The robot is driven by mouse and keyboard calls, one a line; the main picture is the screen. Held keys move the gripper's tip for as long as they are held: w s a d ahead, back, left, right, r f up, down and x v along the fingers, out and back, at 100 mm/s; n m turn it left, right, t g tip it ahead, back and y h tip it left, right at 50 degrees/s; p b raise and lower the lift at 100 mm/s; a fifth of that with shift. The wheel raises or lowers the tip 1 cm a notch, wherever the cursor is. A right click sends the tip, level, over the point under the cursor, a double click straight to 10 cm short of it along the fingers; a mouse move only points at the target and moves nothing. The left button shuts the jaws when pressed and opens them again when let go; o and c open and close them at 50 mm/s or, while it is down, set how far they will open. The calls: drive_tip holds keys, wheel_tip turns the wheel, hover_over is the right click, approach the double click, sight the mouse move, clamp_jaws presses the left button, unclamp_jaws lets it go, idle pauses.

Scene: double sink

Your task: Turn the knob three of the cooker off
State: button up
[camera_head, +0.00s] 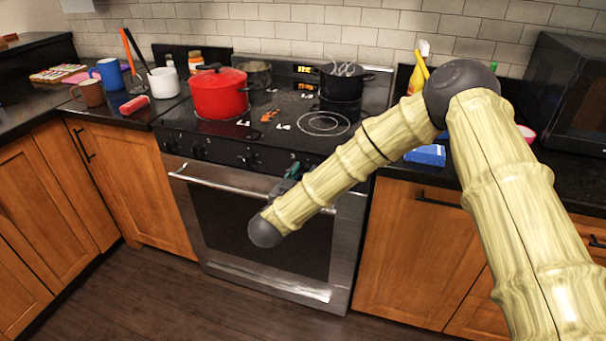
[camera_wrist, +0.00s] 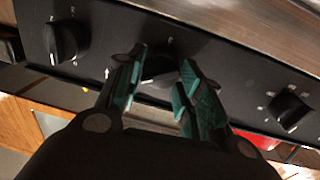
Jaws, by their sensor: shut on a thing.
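The cooker (camera_head: 262,235) has a black front panel with several black knobs. In the head view, one knob (camera_head: 246,161) shows left of my gripper (camera_head: 289,181), which is at the panel above the oven handle. In the wrist view, my gripper (camera_wrist: 163,62) has its green fingers on either side of a black knob (camera_wrist: 157,70) and is shut on it. The fingers and the palm hide part of this knob, so its pointer angle is unclear. Other knobs stand apart to the left (camera_wrist: 67,41) and to the right (camera_wrist: 288,111).
A red pot (camera_head: 219,94) and a black pot (camera_head: 342,83) stand on the hob. The steel oven handle (camera_head: 220,183) runs just below the panel. Mugs stand on the left counter; a blue item (camera_head: 427,155) and a microwave (camera_head: 572,90) are on the right.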

drive_tip(key=shift+a+r+n+p, duration=0.1)
drive_tip(key=shift+r+n+p, duration=0.2)
drive_tip(key=shift+n+p, duration=0.4)
drive_tip(key=n+p, duration=0.2)
drive_tip(key=n, duration=0.1)
drive_tip(key=shift+f+n+t+p, duration=0.1)
drive_tip(key=shift+n+t+p, duration=0.2)
drive_tip(key=n, duration=0.2)
drive_tip(key=n+p, duration=0.1)
drive_tip(key=n, duration=0.1)
drive_tip(key=n+p, duration=0.1)
drive_tip(key=n, duration=0.1)
drive_tip(key=shift+f, duration=0.3)
drive_tip(key=shift+n, duration=0.3)
drive_tip(key=o, duration=1)
drive_tip(key=v, duration=1.2)
drive_tip(key=shift+f, duration=0.15)
